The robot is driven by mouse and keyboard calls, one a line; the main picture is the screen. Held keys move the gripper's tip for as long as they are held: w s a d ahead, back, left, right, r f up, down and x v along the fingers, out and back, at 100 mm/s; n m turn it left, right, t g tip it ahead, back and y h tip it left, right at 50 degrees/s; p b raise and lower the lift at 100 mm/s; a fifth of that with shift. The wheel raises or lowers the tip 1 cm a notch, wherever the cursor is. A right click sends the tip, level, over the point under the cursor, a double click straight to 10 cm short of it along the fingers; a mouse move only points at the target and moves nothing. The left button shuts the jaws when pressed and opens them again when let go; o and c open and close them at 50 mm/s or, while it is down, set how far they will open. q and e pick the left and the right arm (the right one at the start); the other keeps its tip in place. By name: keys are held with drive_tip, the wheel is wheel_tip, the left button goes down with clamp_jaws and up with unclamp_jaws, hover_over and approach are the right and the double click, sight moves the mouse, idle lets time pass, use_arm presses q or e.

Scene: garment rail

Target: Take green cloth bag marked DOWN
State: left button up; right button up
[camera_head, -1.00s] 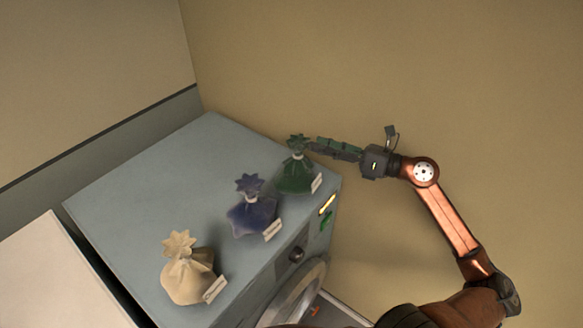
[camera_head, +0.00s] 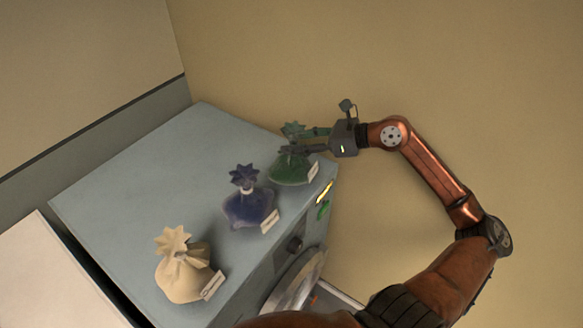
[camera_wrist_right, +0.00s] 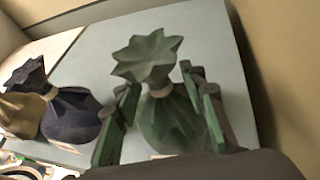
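The green cloth bag (camera_head: 289,170) stands upright at the far right corner of the grey-blue machine top, with a tied neck, a star-shaped ruffle and a white tag. Its tag writing is too small to read. My right gripper (camera_head: 306,141) reaches it from the right at neck height. In the right wrist view, the open fingers (camera_wrist_right: 160,108) lie on both sides of the green bag (camera_wrist_right: 165,122), with gaps beside its pale neck tie. The bag's lower front is partly hidden there. My left gripper is out of view.
A purple bag (camera_head: 248,207) and a cream bag (camera_head: 184,273) stand in a row towards the near left, each with a white tag. The machine top (camera_head: 150,175) is clear behind them. A tan wall rises behind and to the right.

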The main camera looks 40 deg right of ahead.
drive_tip(key=shift+w+a+f, duration=0.15)
drive_tip(key=shift+w+a, duration=0.05)
drive_tip(key=shift+w, duration=0.15)
drive_tip(key=shift+s, duration=0.1)
clamp_jaws()
idle(0.7)
